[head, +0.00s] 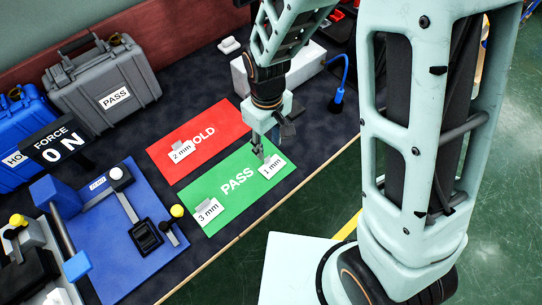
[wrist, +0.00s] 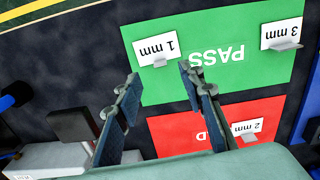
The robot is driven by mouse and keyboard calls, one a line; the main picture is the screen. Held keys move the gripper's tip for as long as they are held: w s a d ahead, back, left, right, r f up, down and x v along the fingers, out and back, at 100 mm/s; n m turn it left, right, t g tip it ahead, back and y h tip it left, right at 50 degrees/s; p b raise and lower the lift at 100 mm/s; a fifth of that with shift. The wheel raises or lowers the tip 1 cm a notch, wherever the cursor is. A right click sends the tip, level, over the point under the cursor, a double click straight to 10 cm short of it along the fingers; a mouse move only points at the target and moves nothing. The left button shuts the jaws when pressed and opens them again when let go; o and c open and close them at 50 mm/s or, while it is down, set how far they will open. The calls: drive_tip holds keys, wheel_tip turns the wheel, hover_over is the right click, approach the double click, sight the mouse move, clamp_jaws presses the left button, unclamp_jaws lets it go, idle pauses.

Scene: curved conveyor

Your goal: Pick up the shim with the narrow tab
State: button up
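Three white shims with grey metal tabs lie on the mats. The shim marked 1 mm (head: 272,167) is on the right end of the green PASS mat (head: 233,177); it also shows in the wrist view (wrist: 156,47). Its grey tab looks narrower there than that of the shim marked 3 mm (wrist: 282,32), on the same mat (head: 208,213). The shim marked 2 mm (head: 181,151) is on the red HOLD mat (head: 205,132). My gripper (wrist: 158,73) is open and empty, its fingers spread near the 1 mm shim; in the head view it is beside that shim (head: 258,153).
A blue fixture board (head: 110,240) with a FORCE 0 N display (head: 60,143) stands at left. Behind are a grey PASS case (head: 105,85) and a blue case (head: 22,140). A white block (head: 305,65) is behind my gripper. The table's front edge is close to the green mat.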

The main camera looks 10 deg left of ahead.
sight(267, 158)
drive_tip(key=shift+w+a+f, duration=0.1)
drive_tip(key=shift+f, duration=1.75)
drive_tip(key=shift+w+a+f, duration=0.1)
drive_tip(key=shift+f, duration=1.75)
clamp_jaws()
